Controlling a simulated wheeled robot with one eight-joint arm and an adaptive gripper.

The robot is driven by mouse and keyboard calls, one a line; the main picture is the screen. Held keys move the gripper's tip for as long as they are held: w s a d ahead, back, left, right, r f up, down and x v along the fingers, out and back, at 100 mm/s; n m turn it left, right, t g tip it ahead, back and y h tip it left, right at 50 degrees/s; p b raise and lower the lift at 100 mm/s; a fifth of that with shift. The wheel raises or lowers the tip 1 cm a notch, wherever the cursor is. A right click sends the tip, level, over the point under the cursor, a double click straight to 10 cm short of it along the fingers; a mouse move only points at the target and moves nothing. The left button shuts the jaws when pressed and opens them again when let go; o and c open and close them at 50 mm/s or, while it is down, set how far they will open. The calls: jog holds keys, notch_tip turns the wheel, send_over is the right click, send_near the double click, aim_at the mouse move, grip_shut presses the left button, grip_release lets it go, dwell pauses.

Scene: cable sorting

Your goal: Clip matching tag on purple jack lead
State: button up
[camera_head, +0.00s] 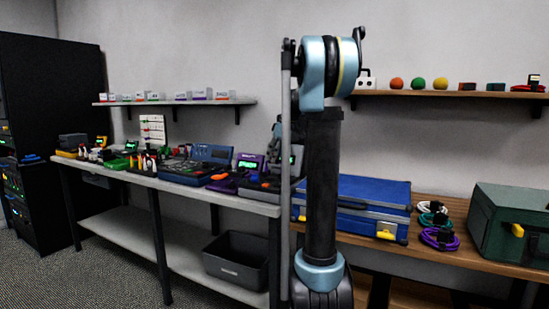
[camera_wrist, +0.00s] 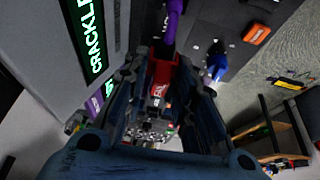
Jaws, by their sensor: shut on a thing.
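In the wrist view my gripper (camera_wrist: 163,70) is shut on a red tag-like piece (camera_wrist: 162,74), with its fingers on either side. The tag's print is too small to read. A purple lead or plug part (camera_wrist: 173,20) is just beyond the tag, apparently meeting its far end; I cannot tell whether the tag is clipped on it. A screen (camera_wrist: 93,42) at the left reads "CRACKLE" in green. In the head view a purple tester (camera_head: 249,163) with a lit screen is on the grey bench (camera_head: 262,209). My arm hides most of the gripper there.
Coiled leads, one of them purple (camera_head: 439,239), lie on the wooden bench (camera_head: 468,255) between a blue case (camera_head: 365,190) and a green case (camera_head: 510,220). Small labelled boxes stand on the left wall shelf (camera_head: 240,102). A dark bin (camera_head: 237,258) is under the grey bench.

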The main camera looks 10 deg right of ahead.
jog(key=o, duration=0.8)
jog(key=shift+o, duration=0.8)
jog(key=o, duration=0.4)
jog(key=shift+o, duration=0.2)
jog(key=shift+w+r, duration=0.1)
jog(key=shift+r, duration=3.9)
